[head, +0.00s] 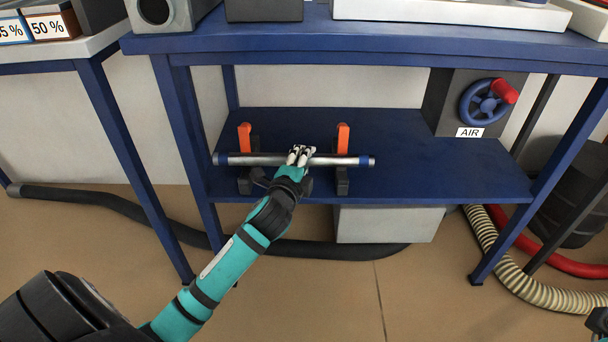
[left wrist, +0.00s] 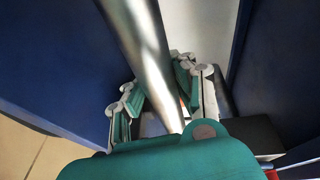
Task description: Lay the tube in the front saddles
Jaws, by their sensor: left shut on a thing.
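The tube (head: 265,160) is a silver metal pipe with blue bands near both ends. It lies level across the lower shelf in the head view, at the two saddles. The left saddle (head: 245,182) and right saddle (head: 342,182) are black with upright orange arms behind the tube. I cannot tell whether the tube rests in them or hangs just above. My left gripper (head: 300,156) is shut on the tube near its middle, between the saddles. In the left wrist view the tube (left wrist: 142,45) runs between the fingers (left wrist: 160,95).
The blue lower shelf (head: 400,150) has bare room right of the tube. A grey box with a blue valve wheel (head: 478,103) and AIR label stands at its right. The upper tabletop (head: 370,38) overhangs the shelf. Table legs and floor hoses (head: 110,203) surround it.

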